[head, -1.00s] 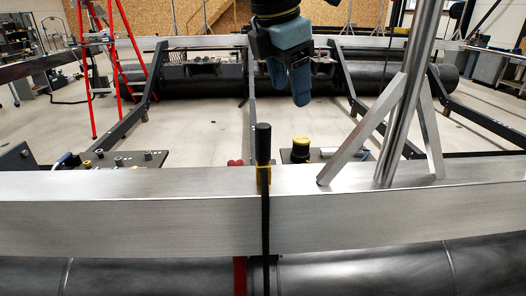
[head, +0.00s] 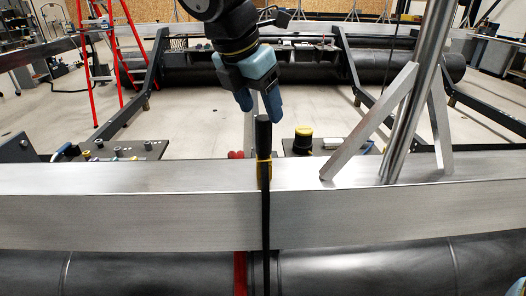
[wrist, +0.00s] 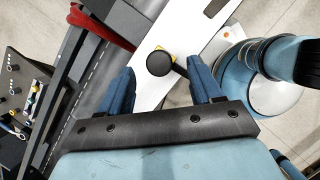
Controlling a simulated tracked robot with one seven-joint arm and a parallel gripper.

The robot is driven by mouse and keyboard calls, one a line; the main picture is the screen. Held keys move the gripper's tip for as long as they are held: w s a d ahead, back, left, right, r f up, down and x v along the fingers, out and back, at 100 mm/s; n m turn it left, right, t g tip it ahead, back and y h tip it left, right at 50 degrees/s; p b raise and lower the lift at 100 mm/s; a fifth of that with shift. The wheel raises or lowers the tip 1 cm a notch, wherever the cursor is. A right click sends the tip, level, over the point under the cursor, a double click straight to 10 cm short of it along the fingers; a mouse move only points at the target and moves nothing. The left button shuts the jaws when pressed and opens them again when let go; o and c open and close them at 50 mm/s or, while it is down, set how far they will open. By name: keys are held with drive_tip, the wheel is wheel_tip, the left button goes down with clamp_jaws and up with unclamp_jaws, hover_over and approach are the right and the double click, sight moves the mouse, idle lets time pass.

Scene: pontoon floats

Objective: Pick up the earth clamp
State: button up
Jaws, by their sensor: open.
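An upright black clamp (head: 263,205) with a yellow part (head: 264,170) stands at the near side of the silver beam. I take it for the earth clamp, though its shape is not fully clear. Its dark top is a round black knob (wrist: 160,63) over yellow in the wrist view, between my two blue fingers and apart from both. My gripper (head: 259,108) is open and empty, with its fingers pointing down just above and behind the clamp's top in the head view. How far above the knob the fingertips are I cannot tell.
The silver beam (head: 130,205) crosses the view, with a slanted-strut post (head: 405,105) on its right. A red strap (head: 240,272) lies on the dark float below. A yellow-topped black cylinder (head: 303,140) and a plate of small fittings (head: 120,150) are behind the beam.

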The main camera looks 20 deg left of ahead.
sight(261, 118)
drive_tip(key=shift+x, duration=2.7)
drive_tip(key=shift+s+a+f, duration=0.1)
drive_tip(key=shift+s+a, duration=0.05)
drive_tip(key=shift+c, duration=0.4)
clamp_jaws()
